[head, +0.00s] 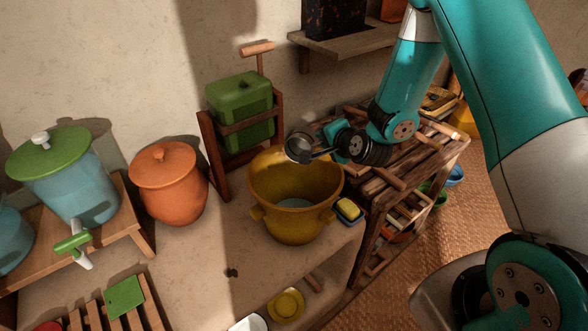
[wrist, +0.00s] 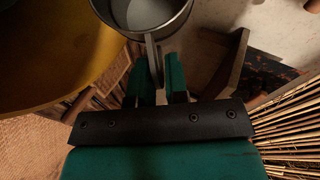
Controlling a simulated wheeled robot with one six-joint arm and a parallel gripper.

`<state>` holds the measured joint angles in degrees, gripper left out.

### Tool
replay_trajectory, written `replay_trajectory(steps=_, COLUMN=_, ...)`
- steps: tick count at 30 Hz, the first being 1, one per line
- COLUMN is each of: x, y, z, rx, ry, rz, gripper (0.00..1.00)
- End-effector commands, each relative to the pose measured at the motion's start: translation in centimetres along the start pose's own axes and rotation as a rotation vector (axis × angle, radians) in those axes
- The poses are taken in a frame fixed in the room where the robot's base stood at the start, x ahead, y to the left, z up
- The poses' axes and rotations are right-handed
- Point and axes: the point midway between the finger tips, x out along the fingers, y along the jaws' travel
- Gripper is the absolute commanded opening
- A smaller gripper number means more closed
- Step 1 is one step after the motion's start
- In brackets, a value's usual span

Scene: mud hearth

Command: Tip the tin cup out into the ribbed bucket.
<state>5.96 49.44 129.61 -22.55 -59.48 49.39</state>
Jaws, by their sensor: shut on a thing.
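The tin cup (head: 298,148) is a small grey metal cup above the far rim of the yellow bucket (head: 283,222). My gripper (head: 328,141) reaches in from the right and is shut on the cup's handle. In the wrist view, the gripper fingers (wrist: 155,80) pinch the handle, and the cup (wrist: 185,22) shows at the top edge, partly cut off. The bucket (wrist: 50,60) fills the left of that view. Something pale blue shows at the bottom of the bucket. I cannot clearly tell the cup's contents or its exact tilt.
A yellow sponge on a dish (head: 348,210) sits right of the bucket. A green container (head: 240,110) in a wooden frame stands behind it, and an orange lidded pot (head: 168,185) stands left. A wooden rack (head: 375,205) is under my arm.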

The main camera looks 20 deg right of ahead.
Motion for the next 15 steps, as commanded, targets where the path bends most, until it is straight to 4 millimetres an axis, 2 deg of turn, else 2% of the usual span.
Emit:
replay_trajectory(steps=1, x=-0.1, y=-1.5, z=-1.1, rx=0.033, ry=-0.020, rz=0.032, gripper=0.00)
replay_trajectory(steps=4, x=0.7, y=-2.3, z=-2.6, rx=0.097, ry=-0.069, rz=0.097, gripper=0.00)
replay_trajectory(steps=8, x=1.7, y=-0.9, z=-2.4, rx=0.149, ry=-0.115, rz=0.154, gripper=0.00)
replay_trajectory(steps=15, x=2.0, y=-0.7, z=-2.6, rx=0.184, ry=-0.140, rz=0.187, gripper=0.00)
